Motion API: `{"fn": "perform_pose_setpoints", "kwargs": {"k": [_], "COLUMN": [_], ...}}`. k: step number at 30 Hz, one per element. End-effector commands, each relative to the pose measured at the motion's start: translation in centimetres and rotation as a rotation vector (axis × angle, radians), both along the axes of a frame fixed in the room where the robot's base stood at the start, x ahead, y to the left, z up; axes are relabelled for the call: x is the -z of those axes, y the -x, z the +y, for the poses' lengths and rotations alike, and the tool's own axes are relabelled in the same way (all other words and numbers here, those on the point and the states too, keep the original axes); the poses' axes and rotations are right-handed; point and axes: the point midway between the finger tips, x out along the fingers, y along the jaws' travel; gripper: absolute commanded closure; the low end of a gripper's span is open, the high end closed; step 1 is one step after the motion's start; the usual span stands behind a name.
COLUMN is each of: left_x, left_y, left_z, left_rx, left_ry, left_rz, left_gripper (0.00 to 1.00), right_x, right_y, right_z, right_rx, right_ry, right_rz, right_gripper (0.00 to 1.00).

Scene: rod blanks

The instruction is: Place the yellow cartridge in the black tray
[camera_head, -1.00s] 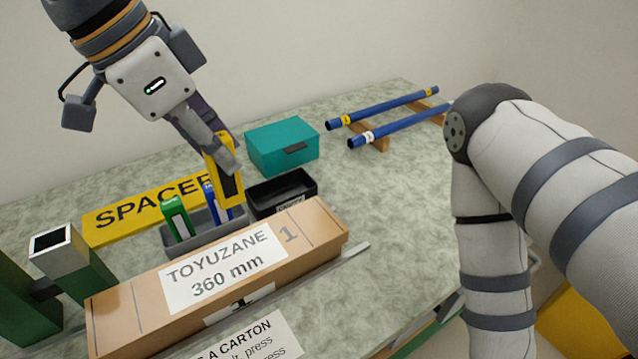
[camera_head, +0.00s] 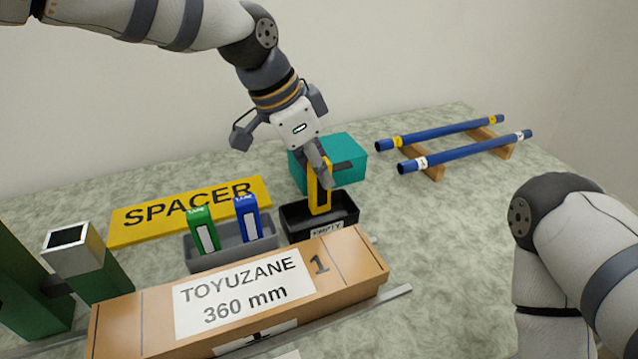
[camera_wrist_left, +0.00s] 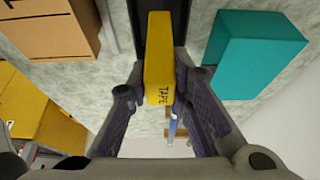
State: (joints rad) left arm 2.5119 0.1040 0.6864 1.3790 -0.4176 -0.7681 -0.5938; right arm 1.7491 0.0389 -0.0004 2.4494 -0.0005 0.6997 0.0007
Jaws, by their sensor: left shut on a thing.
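The yellow cartridge (camera_head: 318,192) is upright in my left gripper (camera_head: 325,172), which is shut on its upper part. Its lower end is at the black tray (camera_head: 292,222), within the tray's outline; I cannot tell if it touches the floor. The tray has an "EMPTY" label on its front. My right gripper is out of view.
A grey holder (camera_head: 225,255) with a green cartridge (camera_head: 203,230) and a blue cartridge (camera_head: 246,217) stands left of the tray. A teal box (camera_head: 348,165) is behind it. A long carton (camera_head: 350,262) lies in front. Blue rods (camera_head: 450,130) rest at the back right.

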Motion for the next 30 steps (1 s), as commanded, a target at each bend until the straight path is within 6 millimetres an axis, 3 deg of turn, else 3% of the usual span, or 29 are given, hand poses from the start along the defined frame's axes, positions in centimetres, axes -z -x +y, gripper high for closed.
{"fn": "perform_pose_setpoints", "kwargs": {"k": [1,4,15,16,18,26,30], "left_x": [1.4,3.1,3.6,3.5,3.5,3.5,1.8], "left_y": [0.1,0.1,0.1,0.1,0.1,0.1,0.1], "left_z": [0.0,0.0,0.0,0.0,0.0,0.0,0.5], "left_rx": [0.001,0.001,0.001,0.000,0.000,0.000,-0.001], "left_ry": [-0.002,-0.002,-0.001,-0.002,-0.002,-0.002,-0.001], "left_rz": [0.010,0.005,0.002,0.002,0.002,0.002,-0.003], "left_gripper": [1.00,1.00,1.00,0.74,0.61,0.61,0.61], "right_x": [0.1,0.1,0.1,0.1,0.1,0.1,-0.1], "right_y": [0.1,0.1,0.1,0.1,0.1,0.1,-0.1], "right_z": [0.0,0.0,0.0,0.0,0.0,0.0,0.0], "right_rx": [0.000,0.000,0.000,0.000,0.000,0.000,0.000], "right_ry": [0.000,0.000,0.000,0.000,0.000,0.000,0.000], "right_rz": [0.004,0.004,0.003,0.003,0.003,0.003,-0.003], "right_gripper": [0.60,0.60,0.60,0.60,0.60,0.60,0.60]}}
